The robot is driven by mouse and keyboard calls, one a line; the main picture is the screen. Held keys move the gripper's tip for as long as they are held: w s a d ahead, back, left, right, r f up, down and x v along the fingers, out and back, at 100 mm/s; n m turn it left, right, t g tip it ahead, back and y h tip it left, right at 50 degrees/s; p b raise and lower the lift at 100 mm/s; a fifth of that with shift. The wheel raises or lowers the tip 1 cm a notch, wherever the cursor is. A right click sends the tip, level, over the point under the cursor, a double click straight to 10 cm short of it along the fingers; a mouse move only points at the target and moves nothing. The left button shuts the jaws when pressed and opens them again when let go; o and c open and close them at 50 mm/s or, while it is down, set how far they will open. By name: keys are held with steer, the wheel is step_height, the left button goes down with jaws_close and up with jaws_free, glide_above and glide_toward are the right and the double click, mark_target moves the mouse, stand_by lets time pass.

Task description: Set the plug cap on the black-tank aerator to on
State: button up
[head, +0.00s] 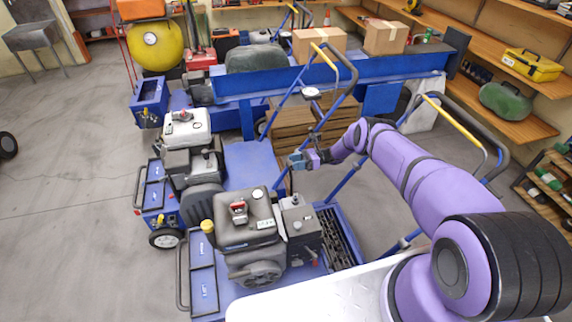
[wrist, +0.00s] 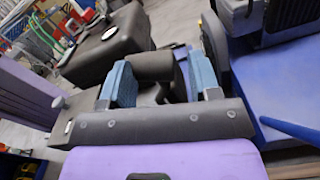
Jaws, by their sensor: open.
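The black-tank aerator (head: 248,218) stands at the front of the row, with a dark tank, a red piece (head: 238,211) on its top and a yellow cap (head: 207,226) at its left. I cannot tell which part is the plug cap. My gripper (head: 298,160) is open, above and behind this aerator in the head view. In the wrist view my gripper (wrist: 160,80) has its two blue-padded fingers spread. A dark rounded part (wrist: 153,66) shows between them; I cannot tell whether they touch it.
A white-tank aerator (head: 186,128) stands behind at the left. Blue and yellow handle bars (head: 335,62) rise near my gripper. A blue deck (wrist: 290,90) is at the right in the wrist view. Open floor (head: 65,200) lies at the left.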

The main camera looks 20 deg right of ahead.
steer(key=shift+a, duration=2.2)
jaws_close()
